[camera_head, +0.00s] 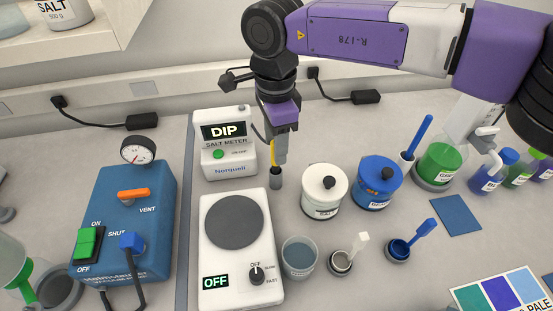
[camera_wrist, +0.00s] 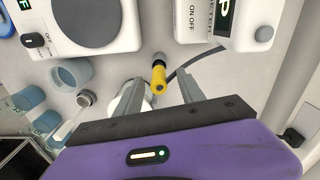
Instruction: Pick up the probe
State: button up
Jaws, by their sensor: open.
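The probe is a slim rod with a yellow handle (camera_head: 272,153), upright in a small grey holder (camera_head: 275,179) beside the salt meter (camera_head: 229,145). A dark cable runs from it. In the wrist view the yellow probe (camera_wrist: 158,78) shows end-on between my two fingers, with the grey holder (camera_wrist: 159,59) just beyond it. My gripper (camera_head: 281,152) points down at the probe, its fingers apart and partly hiding it in the head view. The fingers also show in the wrist view (camera_wrist: 158,84). I cannot tell whether either finger touches the probe.
A white stirrer hotplate (camera_head: 210,285) lies in front of the meter. A white lidded jar (camera_head: 322,200) and a blue lidded jar (camera_head: 373,190) stand close to the right. A clear beaker (camera_head: 299,258) and two small cups are nearer. A blue vent box (camera_head: 125,220) stands left.

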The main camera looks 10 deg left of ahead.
jog(key=shift+s+f+p, duration=0.1)
jog(key=shift+f+p, duration=0.3)
jog(key=shift+f, duration=1.55)
grip_shut()
jog(key=shift+r, duration=0.1)
notch_tip(320, 180, up, 20)
jog(key=b, duration=0.2)
jog(key=shift+b, duration=0.35)
